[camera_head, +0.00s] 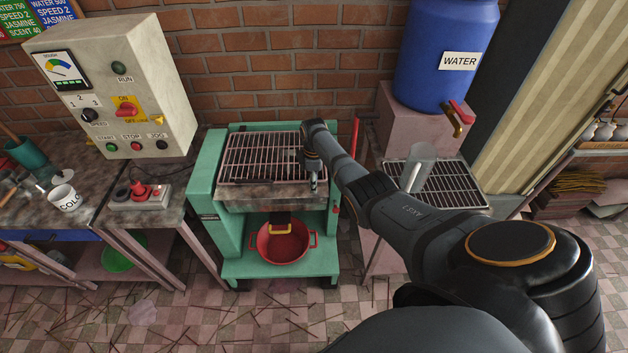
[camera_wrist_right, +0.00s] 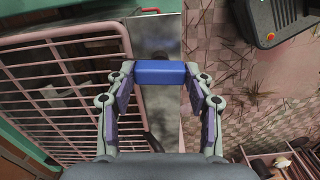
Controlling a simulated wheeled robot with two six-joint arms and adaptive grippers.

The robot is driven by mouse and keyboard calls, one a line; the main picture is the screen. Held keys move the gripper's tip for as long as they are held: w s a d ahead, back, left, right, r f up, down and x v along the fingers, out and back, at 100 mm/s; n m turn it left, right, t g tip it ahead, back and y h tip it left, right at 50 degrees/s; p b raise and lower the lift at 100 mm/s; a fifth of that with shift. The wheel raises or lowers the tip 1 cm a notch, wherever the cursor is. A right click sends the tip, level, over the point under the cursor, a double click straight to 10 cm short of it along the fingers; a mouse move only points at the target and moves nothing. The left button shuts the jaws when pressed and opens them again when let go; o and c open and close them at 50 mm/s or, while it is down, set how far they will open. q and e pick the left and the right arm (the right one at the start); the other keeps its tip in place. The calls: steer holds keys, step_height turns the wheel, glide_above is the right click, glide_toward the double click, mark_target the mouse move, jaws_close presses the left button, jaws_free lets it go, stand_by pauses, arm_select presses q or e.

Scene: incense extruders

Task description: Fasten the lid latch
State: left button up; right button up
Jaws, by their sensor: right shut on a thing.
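The green extruder (camera_head: 208,190) stands against the brick wall, with a barred lid (camera_head: 262,150) lying over its top. The lid's pinkish bars (camera_wrist_right: 62,75) fill the left of the wrist view. My right gripper (camera_head: 313,182) is at the front right edge of the lid. In the wrist view its two fingers are shut on the ends of a blue block (camera_wrist_right: 160,73), which looks like the latch's grip. The block lies over a grey metal strip (camera_wrist_right: 160,110) beside the bars. Whether the latch is engaged cannot be told. My left gripper is not in view.
A red pot (camera_head: 282,245) sits on the extruder's lower shelf. A control box (camera_head: 115,90) and cluttered bench stand at left. A blue water barrel (camera_head: 440,55) and another barred unit (camera_head: 450,185) stand at right. Sticks litter the tiled floor.

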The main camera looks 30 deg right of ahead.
steer(key=shift+n, duration=0.6)
steer(key=o, duration=1.2)
steer(key=shift+c, duration=0.2)
step_height(320, 180, up, 12)
steer(key=shift+a+f, duration=0.1)
